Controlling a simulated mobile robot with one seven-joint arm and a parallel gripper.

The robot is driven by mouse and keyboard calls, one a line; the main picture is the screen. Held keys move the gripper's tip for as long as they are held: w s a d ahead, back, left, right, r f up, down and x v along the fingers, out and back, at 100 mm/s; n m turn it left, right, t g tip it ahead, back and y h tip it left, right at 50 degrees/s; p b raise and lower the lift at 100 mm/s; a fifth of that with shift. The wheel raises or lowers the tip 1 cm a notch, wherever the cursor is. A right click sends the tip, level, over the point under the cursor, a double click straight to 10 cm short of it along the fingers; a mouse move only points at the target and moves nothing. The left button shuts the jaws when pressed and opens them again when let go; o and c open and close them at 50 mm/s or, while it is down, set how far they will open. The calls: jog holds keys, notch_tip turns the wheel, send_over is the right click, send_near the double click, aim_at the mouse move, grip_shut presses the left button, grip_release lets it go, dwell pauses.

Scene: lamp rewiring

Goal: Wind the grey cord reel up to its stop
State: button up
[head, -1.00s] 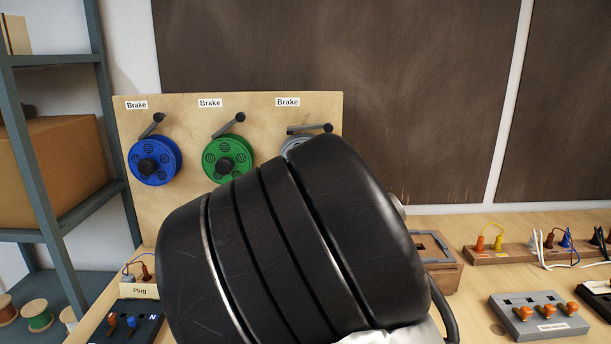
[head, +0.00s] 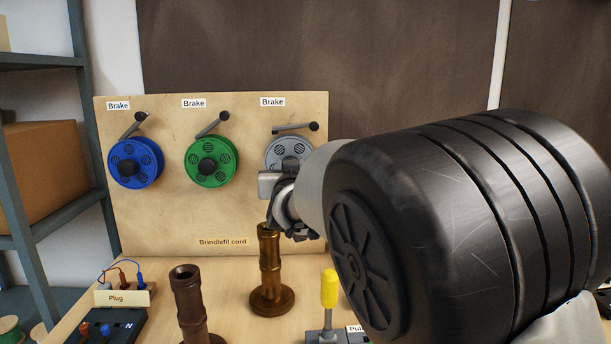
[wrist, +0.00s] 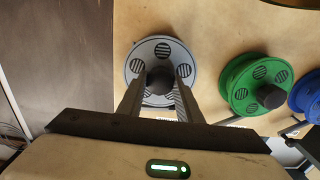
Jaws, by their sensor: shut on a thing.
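The grey cord reel (head: 290,150) is mounted on the upright wooden board, the rightmost of three reels; its lower part is hidden by my arm in the head view. In the wrist view the grey reel (wrist: 141,61) faces me, with a dark round knob (wrist: 160,76) at its middle. My gripper (wrist: 160,90) is shut on this knob, one finger on each side. The brake lever (head: 292,128) above the grey reel lies almost level, with its black ball end to the right.
The green reel (head: 222,165) and blue reel (head: 148,152) sit left on the board (head: 235,115), their brake levers slanting up. A brass post (head: 268,265), a dark brown post (head: 188,290) and a yellow-handled switch (head: 329,288) stand on the bench below.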

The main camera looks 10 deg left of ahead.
jog(key=shift+r+m+b, duration=0.15)
jog(key=shift+m+b, duration=1.8)
jog(key=shift+m, duration=1.85)
jog(key=o, duration=1)
jog(key=shift+o, duration=0.2)
jog(key=p+v, duration=0.2)
jog(key=v, duration=1.5)
jog(key=shift+s, duration=0.15)
